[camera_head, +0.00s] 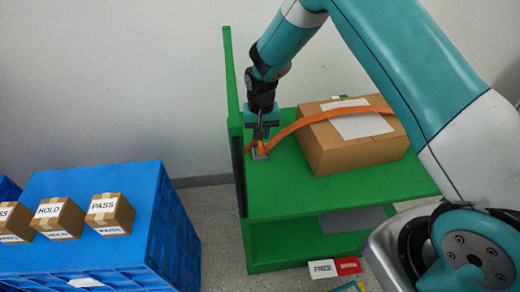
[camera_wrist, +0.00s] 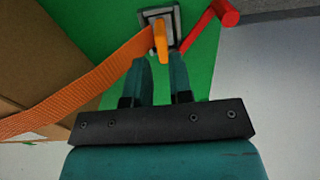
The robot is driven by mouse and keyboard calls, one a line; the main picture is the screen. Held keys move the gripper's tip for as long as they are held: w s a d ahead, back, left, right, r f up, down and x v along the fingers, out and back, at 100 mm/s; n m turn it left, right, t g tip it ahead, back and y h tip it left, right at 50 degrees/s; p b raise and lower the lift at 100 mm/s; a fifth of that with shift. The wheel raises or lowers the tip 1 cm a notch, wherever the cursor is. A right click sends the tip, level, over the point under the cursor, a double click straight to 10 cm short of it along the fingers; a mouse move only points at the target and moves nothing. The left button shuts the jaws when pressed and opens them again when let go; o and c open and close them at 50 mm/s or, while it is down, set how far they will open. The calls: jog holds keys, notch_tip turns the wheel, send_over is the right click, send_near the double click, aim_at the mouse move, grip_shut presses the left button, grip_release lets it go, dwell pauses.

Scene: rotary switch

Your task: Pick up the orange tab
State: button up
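The orange tab (camera_wrist: 160,40) stands up from a small grey square fitting (camera_wrist: 172,15) on the green surface, in the wrist view. In the head view the tab (camera_head: 262,149) is small, below my gripper. My gripper (camera_wrist: 160,62) is open, with its two teal fingers apart. The tab's near end shows between the fingertips in the wrist view, with a gap on each side; I cannot tell the height difference. An orange woven strap (camera_wrist: 85,95) runs from beside the fitting to the left, and over the cardboard box (camera_head: 345,147) in the head view.
A red lever (camera_wrist: 225,12) lies close right of the fitting. The green stand (camera_head: 290,195) has an upright panel (camera_head: 232,90) at its left. A blue crate (camera_head: 95,185) carries cardboard cubes labelled HOLD (camera_head: 58,217) and PASS (camera_head: 110,213). Cards (camera_head: 322,269) lie low beside the stand.

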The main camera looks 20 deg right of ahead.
aim_at(260, 144)
jog(key=f, duration=0.5)
jog(key=shift+w+f, duration=0.4)
grip_shut()
